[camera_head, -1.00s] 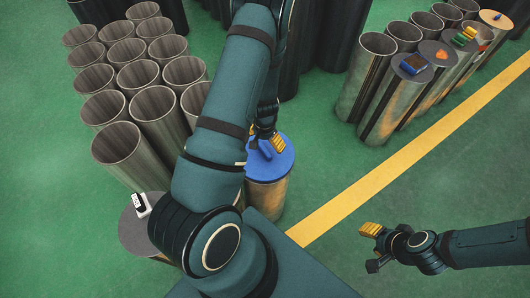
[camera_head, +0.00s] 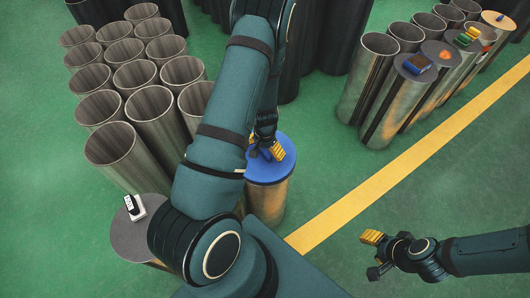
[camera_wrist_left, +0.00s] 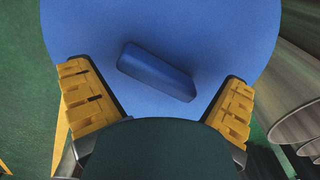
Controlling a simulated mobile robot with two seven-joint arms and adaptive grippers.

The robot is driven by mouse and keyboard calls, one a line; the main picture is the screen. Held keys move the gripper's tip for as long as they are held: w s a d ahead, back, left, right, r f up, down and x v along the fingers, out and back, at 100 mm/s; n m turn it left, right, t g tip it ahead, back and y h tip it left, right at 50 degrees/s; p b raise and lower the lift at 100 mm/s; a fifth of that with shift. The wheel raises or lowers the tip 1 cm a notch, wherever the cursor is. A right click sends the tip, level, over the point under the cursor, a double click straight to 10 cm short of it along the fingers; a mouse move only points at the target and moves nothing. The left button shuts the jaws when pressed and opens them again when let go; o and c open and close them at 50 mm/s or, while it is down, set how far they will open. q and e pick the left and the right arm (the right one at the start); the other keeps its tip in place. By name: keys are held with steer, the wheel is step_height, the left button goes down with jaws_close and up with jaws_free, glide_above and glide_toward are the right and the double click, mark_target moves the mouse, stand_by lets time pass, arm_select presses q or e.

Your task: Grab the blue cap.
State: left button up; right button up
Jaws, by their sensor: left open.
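The blue cap (camera_head: 270,168) is a round blue disc on top of a metal cylinder (camera_head: 266,203) in the middle of the head view. It also fills much of the left wrist view (camera_wrist_left: 225,30). A raised blue bar handle (camera_wrist_left: 156,72) lies slantwise on the cap. My left gripper (camera_head: 266,152) is over the cap, its yellow-padded fingers (camera_wrist_left: 157,108) open on either side of the handle and apart from it. My arm hides part of the cap's left edge in the head view. My right gripper (camera_head: 373,255) is empty over the floor at lower right; its jaw gap is unclear.
Several open metal cylinders (camera_head: 150,105) stand close together at left. A capped cylinder with a white and black object (camera_head: 134,207) stands at lower left. More cylinders, some capped, stand at upper right (camera_head: 395,100). Green floor with a yellow line (camera_head: 400,167) is clear at right.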

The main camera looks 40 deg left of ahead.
arm_select(q)
steer(key=shift+c, duration=0.3)
steer(key=c, duration=1)
steer(key=shift+r, duration=0.15)
steer(key=shift+r+p, duration=0.25)
steer(key=shift+p, duration=0.15)
steer(key=shift+c, duration=1.1)
steer(key=shift+r, duration=0.2)
jaws_close()
steer(key=shift+r+p, duration=1.25)
steer(key=shift+r, duration=0.15)
